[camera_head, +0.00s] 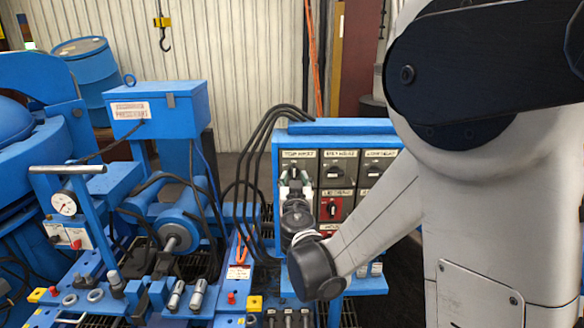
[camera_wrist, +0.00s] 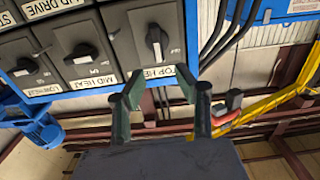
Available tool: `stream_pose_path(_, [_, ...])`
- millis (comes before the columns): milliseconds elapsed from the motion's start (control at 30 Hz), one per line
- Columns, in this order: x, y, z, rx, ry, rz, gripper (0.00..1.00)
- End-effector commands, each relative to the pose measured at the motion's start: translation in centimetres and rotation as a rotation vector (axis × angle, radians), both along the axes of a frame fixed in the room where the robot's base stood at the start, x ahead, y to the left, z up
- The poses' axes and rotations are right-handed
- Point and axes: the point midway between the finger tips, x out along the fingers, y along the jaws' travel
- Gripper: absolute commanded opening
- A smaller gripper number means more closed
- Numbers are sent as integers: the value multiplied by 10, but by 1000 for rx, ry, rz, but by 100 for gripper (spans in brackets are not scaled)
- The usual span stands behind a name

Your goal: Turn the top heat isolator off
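The top heat isolator (camera_wrist: 157,46) is a dark grey box with a rotary knob and a "TOP HEAT" label. In the wrist view, which is upside down, it is at the top centre, its knob roughly upright in the picture. My gripper (camera_wrist: 160,88) is open and empty, its fingertips apart at the isolator's label edge and partly covering the label. The knob shows beyond the gap between them; contact cannot be told. In the head view, my gripper (camera_head: 294,182) is in front of the left isolator in the upper row and hides most of it.
The mid heat isolator (camera_wrist: 82,55) and low heat isolator (camera_wrist: 27,67) are beside it, with more switches below, including a red one (camera_head: 335,208). Black cables (camera_head: 258,150) run along the panel's left side. A blue control box (camera_head: 160,108) stands farther left.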

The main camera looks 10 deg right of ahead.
Motion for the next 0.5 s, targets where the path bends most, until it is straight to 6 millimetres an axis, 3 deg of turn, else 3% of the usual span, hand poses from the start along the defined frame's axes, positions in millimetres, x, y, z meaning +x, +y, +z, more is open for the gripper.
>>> stream_pose_path(200, [37,-9,1,0,0,-1,32])
stream_pose_path(500, [60,-14,0,0,0,0,32])
